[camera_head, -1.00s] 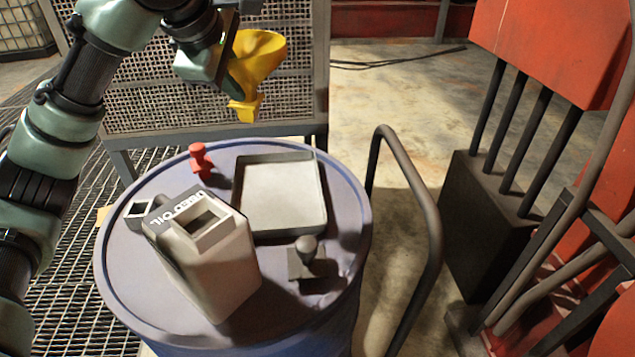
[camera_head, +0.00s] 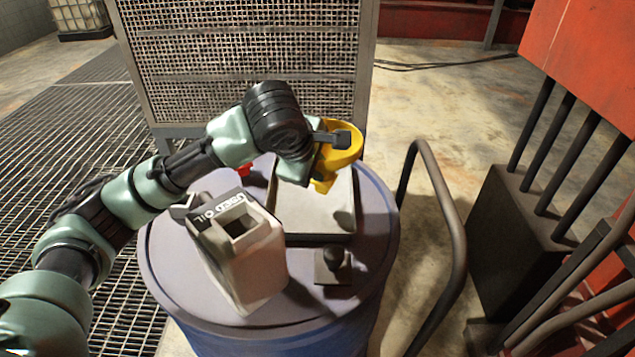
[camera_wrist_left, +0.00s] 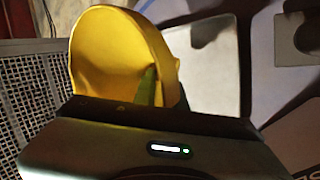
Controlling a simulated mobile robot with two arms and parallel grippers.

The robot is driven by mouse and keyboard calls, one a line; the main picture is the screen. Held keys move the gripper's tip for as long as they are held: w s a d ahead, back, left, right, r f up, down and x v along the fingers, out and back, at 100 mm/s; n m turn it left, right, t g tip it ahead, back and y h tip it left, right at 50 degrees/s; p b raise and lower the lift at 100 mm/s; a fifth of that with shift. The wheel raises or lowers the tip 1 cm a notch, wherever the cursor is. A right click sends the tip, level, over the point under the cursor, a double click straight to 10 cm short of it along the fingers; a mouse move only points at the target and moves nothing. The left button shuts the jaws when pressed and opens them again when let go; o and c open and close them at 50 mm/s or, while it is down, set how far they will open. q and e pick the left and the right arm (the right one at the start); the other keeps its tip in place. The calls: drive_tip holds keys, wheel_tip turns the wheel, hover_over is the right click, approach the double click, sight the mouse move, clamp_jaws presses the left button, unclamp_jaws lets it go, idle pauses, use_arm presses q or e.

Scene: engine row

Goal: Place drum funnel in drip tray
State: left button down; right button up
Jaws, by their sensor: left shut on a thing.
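The yellow drum funnel (camera_head: 340,150) is held by my left gripper (camera_head: 318,158), which is shut on it. In the head view the funnel hangs over the far part of the drip tray (camera_head: 310,212), its spout pointing down; I cannot tell whether it touches the tray. The tray is shallow, with a pale floor and dark rim, on top of a blue drum. My arm hides its far left part. In the left wrist view the funnel's wide mouth (camera_wrist_left: 120,60) fills the left middle, with the pale tray floor (camera_wrist_left: 215,65) behind it. My right gripper is not in view.
A used oil can (camera_head: 245,262) stands on the drum (camera_head: 205,310) left of the tray. A dark knobbed block (camera_head: 333,268) sits in front of the tray. A red piece (camera_head: 243,170) is partly hidden behind my arm. A curved rail (camera_head: 455,220) stands right of the drum.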

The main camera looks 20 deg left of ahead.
sight(321, 189)
use_arm(q)
wheel_tip(321, 189, down, 4)
drive_tip(key=shift+f+p, duration=0.1)
drive_tip(key=shift+p, duration=0.3)
drive_tip(key=shift+f, duration=0.3)
drive_tip(key=shift+f, duration=0.1)
drive_tip(key=c, duration=1.5)
unclamp_jaws()
drive_tip(key=shift+r, duration=0.2)
drive_tip(key=shift+s+r, duration=0.2)
drive_tip(key=shift+r, duration=0.1)
drive_tip(key=b+v, duration=0.2)
drive_tip(key=v, duration=0.9)
drive_tip(key=shift+a, duration=0.1)
